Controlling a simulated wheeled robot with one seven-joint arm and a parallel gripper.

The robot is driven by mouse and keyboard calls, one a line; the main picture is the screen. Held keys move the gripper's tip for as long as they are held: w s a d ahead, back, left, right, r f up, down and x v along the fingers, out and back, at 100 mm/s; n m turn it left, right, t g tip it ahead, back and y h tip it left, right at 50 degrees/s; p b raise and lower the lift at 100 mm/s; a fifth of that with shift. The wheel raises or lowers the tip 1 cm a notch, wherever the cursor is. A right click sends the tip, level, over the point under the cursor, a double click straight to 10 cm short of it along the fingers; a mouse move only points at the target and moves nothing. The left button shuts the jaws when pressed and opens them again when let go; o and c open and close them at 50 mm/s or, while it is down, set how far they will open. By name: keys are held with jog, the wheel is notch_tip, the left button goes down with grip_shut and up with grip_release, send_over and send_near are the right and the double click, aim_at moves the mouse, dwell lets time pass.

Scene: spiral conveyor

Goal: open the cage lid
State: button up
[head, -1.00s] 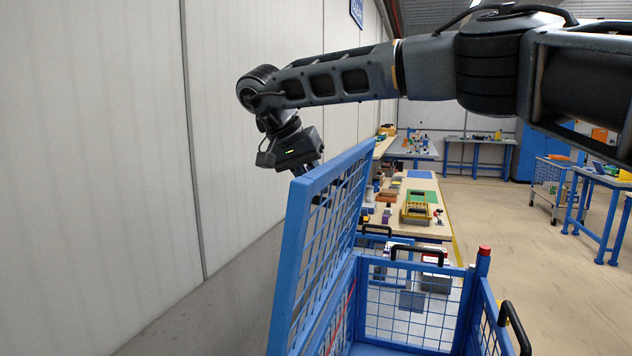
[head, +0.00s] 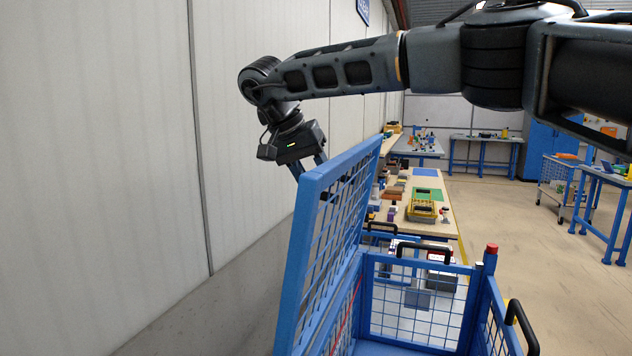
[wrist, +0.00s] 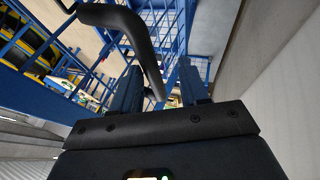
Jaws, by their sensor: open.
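The cage lid (head: 301,250), a blue frame with wire mesh, stands raised and steep at the left side of the blue cage (head: 462,310) in the head view. My gripper (head: 310,172) is open at the lid's far upper edge, its fingertips partly hidden behind the frame. In the wrist view, a black curved handle (wrist: 138,40) reaches down into the space between the two fingers (wrist: 160,85). I cannot tell whether the fingers touch it. Blue mesh (wrist: 165,20) shows behind the handle.
A plain wall (head: 100,170) runs close along the left. Black handles (head: 424,250) and a red-capped post (head: 491,250) stand on the cage rim. A workbench (head: 440,231) with a yellow crate (head: 422,205) stands behind. The floor (head: 540,260) at the right is open.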

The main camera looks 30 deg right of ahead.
jog(key=b+v, duration=0.1)
jog(key=v, duration=0.6)
jog(key=shift+f, duration=0.1)
jog(key=shift+a, duration=0.1)
